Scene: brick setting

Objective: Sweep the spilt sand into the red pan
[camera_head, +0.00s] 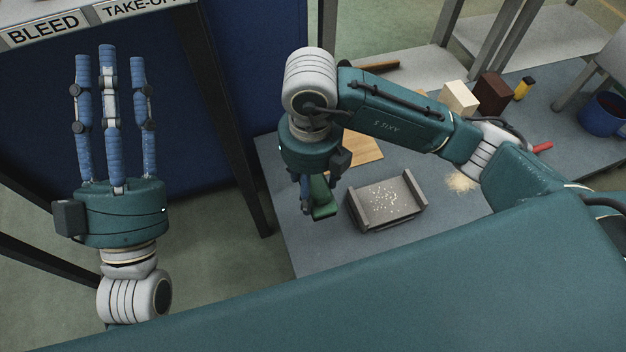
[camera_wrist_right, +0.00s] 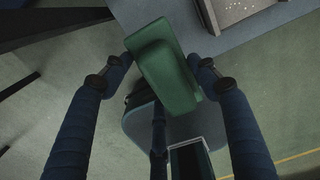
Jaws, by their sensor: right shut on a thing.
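My right gripper (camera_head: 308,200) is shut on a green block-like tool (camera_head: 323,198), held over the left end of the grey table. In the right wrist view the fingers sit around this green tool (camera_wrist_right: 165,75); whether it has bristles is hidden. A grey-brown tray (camera_head: 412,190) with raised sides stands just right of it, pale grains scattered on its floor. A small heap of pale sand (camera_head: 461,182) lies further right, partly behind my arm. A small red piece (camera_head: 543,148) shows beyond my forearm; no whole red pan is visible. My left gripper (camera_head: 109,60) is open and empty, fingers up.
The grey table (camera_head: 300,245) also carries a wooden board (camera_head: 366,150), a cream block (camera_head: 459,97), a brown block (camera_head: 493,94), a yellow item (camera_head: 523,88) and a blue container (camera_head: 603,115). A dark blue panel and metal posts stand left of it.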

